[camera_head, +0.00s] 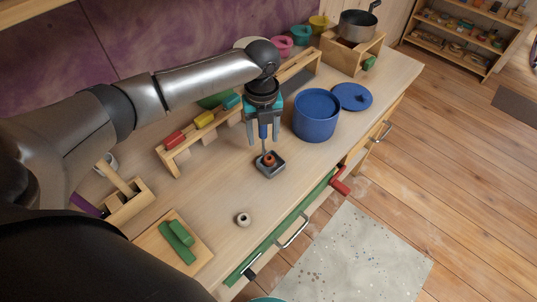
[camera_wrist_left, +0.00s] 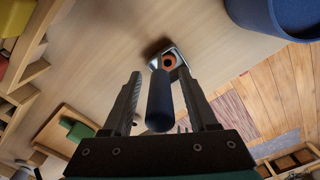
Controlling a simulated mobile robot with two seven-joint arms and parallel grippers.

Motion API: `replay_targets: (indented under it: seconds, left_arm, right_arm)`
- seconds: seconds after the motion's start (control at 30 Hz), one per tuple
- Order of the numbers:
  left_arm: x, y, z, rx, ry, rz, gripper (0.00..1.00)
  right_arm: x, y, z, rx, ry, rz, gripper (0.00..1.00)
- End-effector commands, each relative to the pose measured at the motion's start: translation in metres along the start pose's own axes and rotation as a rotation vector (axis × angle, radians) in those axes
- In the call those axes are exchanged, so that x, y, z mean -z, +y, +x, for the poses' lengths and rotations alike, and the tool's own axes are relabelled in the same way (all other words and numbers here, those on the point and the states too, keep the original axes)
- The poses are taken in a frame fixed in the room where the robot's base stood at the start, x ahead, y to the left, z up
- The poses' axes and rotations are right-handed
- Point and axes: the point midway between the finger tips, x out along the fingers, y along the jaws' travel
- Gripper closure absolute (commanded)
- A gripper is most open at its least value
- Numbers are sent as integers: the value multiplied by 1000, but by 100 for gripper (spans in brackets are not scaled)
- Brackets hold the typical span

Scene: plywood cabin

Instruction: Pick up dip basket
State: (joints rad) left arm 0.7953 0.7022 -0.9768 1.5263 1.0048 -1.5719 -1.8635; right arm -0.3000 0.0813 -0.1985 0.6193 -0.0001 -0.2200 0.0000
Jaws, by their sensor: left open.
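The dip basket (camera_head: 279,170) is a small grey square basket on the worktop, with an orange-brown ring (camera_head: 269,160) in it. Its upright handle has a blue grip (camera_head: 263,131). My left gripper (camera_head: 263,138) is open above the basket, pointing down, with one finger on each side of the blue grip. In the left wrist view the blue grip (camera_wrist_left: 160,103) stands between the open fingers (camera_wrist_left: 160,80), with a gap on both sides. The basket (camera_wrist_left: 182,70) shows beyond it, with the ring partly visible. My right gripper is not in view.
A blue pot (camera_head: 314,118) stands close to the right of the gripper, its lid (camera_head: 352,96) beside it. A wooden rack with coloured blocks (camera_head: 204,119) is to the left. A small beige ring (camera_head: 243,219) lies nearer on the clear worktop (camera_head: 215,190).

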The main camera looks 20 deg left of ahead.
Motion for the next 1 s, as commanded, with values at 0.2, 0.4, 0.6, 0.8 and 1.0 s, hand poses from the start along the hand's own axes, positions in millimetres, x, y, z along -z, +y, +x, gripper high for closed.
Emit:
replay_targets:
  seconds: [0.2,0.4,0.6,0.8,1.0]
  left_arm:
    - [0,0,0,0,0,0,48]
    - [0,0,0,0,0,0,70]
    - [0,0,0,0,0,0,93]
    - [0,0,0,0,0,0,100]
    - [0,0,0,0,0,0,100]
  right_arm:
    - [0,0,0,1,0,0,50]
    - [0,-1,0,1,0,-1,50]
    - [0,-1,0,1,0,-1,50]
    - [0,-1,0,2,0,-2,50]
    - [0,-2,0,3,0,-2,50]
